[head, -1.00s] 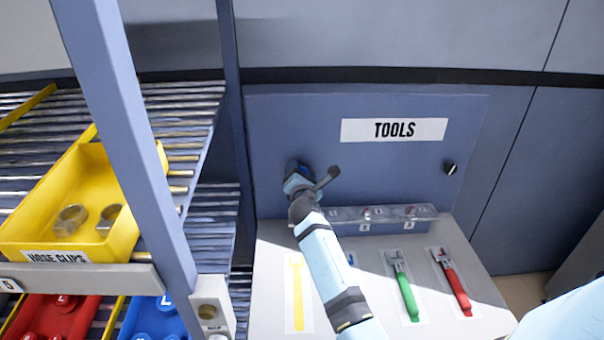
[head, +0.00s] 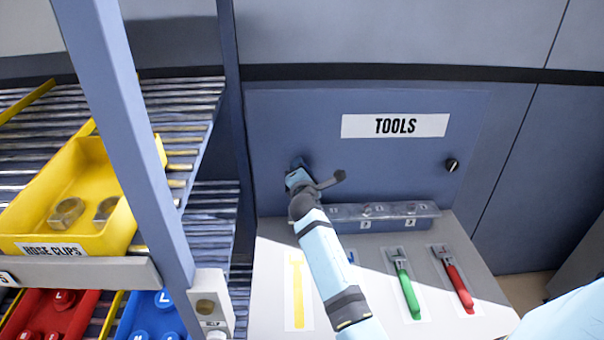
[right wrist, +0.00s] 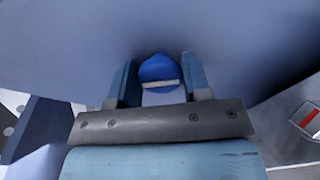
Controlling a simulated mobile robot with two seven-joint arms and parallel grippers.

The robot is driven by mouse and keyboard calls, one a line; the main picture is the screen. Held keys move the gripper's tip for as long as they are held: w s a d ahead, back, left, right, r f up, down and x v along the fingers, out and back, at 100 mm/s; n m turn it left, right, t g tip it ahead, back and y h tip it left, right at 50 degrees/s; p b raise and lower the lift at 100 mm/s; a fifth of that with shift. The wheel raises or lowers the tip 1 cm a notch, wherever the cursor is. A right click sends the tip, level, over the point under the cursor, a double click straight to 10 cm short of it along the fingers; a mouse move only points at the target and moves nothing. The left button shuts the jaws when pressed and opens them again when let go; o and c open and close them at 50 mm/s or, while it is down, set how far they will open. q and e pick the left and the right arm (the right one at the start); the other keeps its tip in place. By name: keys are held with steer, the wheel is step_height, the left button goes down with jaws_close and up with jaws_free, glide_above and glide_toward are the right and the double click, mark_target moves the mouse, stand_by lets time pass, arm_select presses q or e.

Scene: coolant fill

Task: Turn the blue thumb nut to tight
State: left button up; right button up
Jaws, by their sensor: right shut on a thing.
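The blue thumb nut (right wrist: 158,69) sits on the upright blue-grey tool board (head: 400,165), left of and below the TOOLS sign. It is round, with a pale bar across its lower part in the right wrist view. My right gripper (right wrist: 158,84) is shut on the nut, one finger on each side. In the head view my right gripper (head: 297,178) meets the board there and hides most of the nut. No tight marking is readable around it. My left gripper is not in view.
A dark knob (head: 452,165) is at the board's right. A clear bin strip (head: 385,217) runs below; green (head: 407,289) and red (head: 458,287) tools lie on the sloped shelf. The rack post (head: 130,130) and yellow hose-clip bin (head: 100,160) stand left.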

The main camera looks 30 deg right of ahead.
arm_select(q)
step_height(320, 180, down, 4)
steer(key=b, duration=0.3)
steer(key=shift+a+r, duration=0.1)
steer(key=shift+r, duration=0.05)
arm_select(e)
steer(key=m, duration=0.9)
arm_select(q)
steer(key=shift+b, duration=0.3)
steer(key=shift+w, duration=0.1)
arm_select(e)
steer(key=o, duration=0.8)
steer(key=shift+f, duration=0.1)
steer(key=shift+o, duration=0.2)
